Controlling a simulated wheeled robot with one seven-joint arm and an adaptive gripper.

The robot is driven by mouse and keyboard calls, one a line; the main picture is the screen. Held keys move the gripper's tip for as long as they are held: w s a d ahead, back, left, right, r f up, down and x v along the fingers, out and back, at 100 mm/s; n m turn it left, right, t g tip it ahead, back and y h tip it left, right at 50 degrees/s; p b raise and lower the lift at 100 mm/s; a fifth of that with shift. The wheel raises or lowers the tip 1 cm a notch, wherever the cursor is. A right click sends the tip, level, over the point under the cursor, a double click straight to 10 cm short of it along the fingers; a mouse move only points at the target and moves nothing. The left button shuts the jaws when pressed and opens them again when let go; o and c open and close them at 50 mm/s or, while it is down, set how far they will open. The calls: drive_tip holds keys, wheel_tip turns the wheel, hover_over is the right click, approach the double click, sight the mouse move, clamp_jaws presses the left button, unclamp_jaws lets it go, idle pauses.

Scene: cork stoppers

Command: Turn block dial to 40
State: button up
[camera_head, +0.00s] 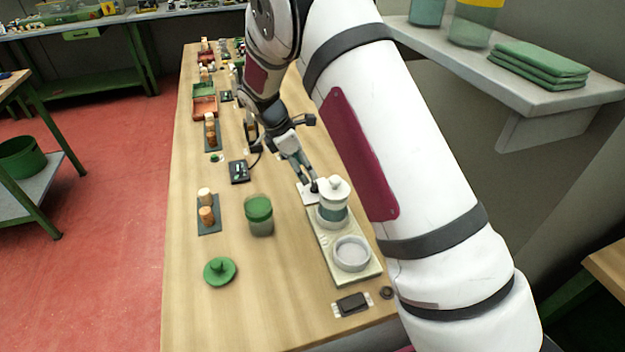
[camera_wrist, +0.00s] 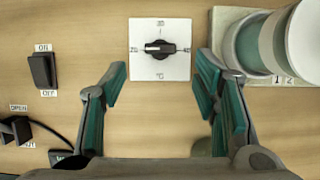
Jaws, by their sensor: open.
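The dial is a square white plate (camera_wrist: 160,72) with a black knob (camera_wrist: 160,47) at its centre, seen in the wrist view. Small labels stand around the knob; the right one looks like 40. The knob lies level across the plate, with a pale mark on its left half. My gripper (camera_wrist: 161,80) is open and empty, its teal fingers apart on either side of the plate's lower part, not touching the knob.
A white and teal lidded jar (camera_head: 333,203) stands on a pale board (camera_head: 368,272), close right of the dial. In the wrist view a black ON/OFF switch (camera_wrist: 42,70) lies left. A green jar (camera_head: 259,215) and corks (camera_head: 206,215) stand on the table farther left.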

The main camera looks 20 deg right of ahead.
sight(314, 184)
drive_tip(key=x, duration=0.6)
drive_tip(key=shift+d+f+p, duration=0.15)
drive_tip(key=shift+f+p, duration=0.1)
drive_tip(key=shift+p, duration=0.1)
drive_tip(key=c, duration=1.2)
